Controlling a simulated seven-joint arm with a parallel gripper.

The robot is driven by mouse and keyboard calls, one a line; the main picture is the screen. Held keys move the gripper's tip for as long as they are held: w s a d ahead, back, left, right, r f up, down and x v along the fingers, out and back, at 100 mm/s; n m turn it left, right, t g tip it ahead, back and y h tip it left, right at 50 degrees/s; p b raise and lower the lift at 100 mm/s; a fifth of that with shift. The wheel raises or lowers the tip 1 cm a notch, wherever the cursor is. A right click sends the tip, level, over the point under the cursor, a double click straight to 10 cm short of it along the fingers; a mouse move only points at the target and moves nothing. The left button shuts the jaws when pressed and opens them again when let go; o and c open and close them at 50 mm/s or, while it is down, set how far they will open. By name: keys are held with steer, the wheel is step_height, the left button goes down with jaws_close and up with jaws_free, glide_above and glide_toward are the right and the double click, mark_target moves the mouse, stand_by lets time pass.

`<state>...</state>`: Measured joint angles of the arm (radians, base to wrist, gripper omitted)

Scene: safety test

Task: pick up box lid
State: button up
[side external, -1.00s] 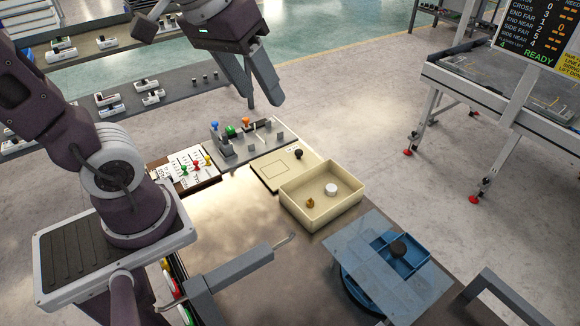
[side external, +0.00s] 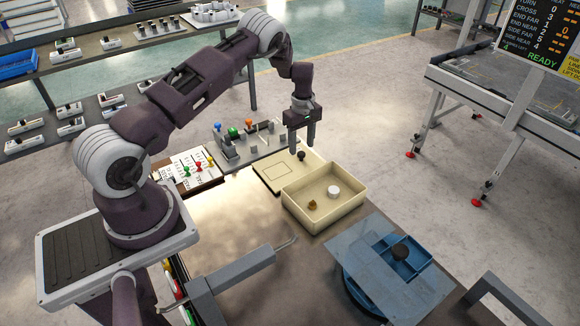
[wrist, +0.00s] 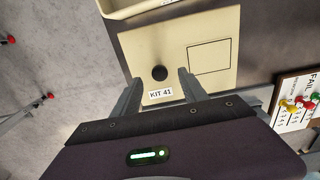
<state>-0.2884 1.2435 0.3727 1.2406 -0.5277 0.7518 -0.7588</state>
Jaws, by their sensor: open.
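The box lid (side external: 275,173) is a flat cream panel lying on the table behind the open cream box (side external: 323,211). It has a dark round knob (side external: 301,156). In the wrist view the lid (wrist: 190,30) shows the knob (wrist: 159,73), a "KIT 41" label and a drawn rectangle. My gripper (side external: 302,144) points down over the knob end of the lid. Its fingers (wrist: 158,88) are open and apart, one on each side of the knob in the wrist view. Whether they are level with the knob, I cannot tell.
The box holds a white round piece and a small brown piece. A grey fixture with coloured knobs (side external: 228,150) stands left of my gripper. A checklist board with coloured pegs (side external: 188,169) and a blue tray (side external: 358,296) under a clear sheet are also on the table.

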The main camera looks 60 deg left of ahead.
mark_target(290, 163)
step_height(290, 163, down, 3)
steer(key=shift+r, duration=0.1)
steer(key=shift+c, duration=0.4)
jaws_close()
stand_by(0.9)
